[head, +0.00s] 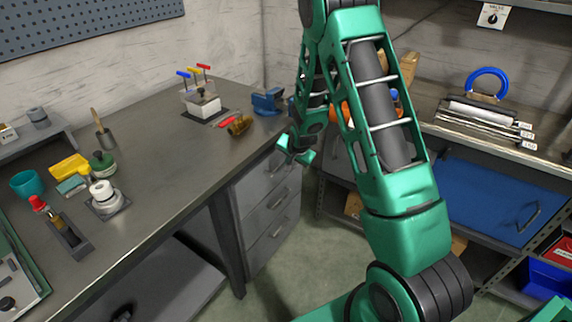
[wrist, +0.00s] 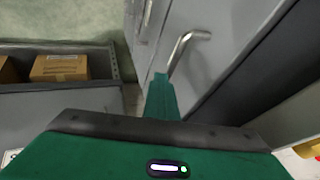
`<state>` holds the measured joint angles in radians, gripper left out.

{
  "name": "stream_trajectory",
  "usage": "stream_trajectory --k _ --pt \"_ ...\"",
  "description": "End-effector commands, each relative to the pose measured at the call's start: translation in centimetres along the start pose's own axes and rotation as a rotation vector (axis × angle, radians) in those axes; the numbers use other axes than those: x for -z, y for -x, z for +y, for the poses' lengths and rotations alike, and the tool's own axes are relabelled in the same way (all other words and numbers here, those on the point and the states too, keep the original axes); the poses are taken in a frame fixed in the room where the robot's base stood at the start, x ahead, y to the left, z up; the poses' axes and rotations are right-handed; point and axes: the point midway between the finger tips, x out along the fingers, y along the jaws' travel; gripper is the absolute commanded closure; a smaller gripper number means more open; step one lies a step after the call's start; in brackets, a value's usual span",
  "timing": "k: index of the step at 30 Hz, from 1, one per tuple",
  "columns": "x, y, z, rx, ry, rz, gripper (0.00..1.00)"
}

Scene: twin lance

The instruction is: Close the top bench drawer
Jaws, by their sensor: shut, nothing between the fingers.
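The grey bench drawers (head: 263,212) are stacked under the right end of the bench in the head view. The top bench drawer (head: 250,184) is the upper one, partly hidden by my gripper. How far it stands out, I cannot tell. My gripper (head: 295,153) is shut and empty, in front of and close to the upper part of the drawer stack. In the wrist view my gripper's green fingers (wrist: 160,92) point at a grey front with a bent metal handle (wrist: 186,48). The fingertips appear close to this handle; contact is not clear.
The metal bench top (head: 160,150) carries a blue vise (head: 267,102), a brass part (head: 239,125) and several tools. A shelf unit with a blue panel (head: 485,200) stands to the right. Floor (head: 285,280) is free between them. A cardboard box (wrist: 60,67) sits on a low shelf.

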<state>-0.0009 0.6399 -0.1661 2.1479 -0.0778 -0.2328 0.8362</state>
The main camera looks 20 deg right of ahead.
Motion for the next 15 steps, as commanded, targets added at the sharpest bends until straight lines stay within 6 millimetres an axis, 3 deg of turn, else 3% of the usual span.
stream_trajectory --k 1,5,13,15 --pt "0.0 -0.1 -1.1 0.023 0.003 0.002 1.0" --pt "0.1 0.1 -0.9 0.024 0.002 0.002 1.0" --pt "0.5 1.8 1.7 0.011 0.004 0.0 1.0" --pt "0.4 3.0 1.5 0.014 0.008 -0.001 1.0"
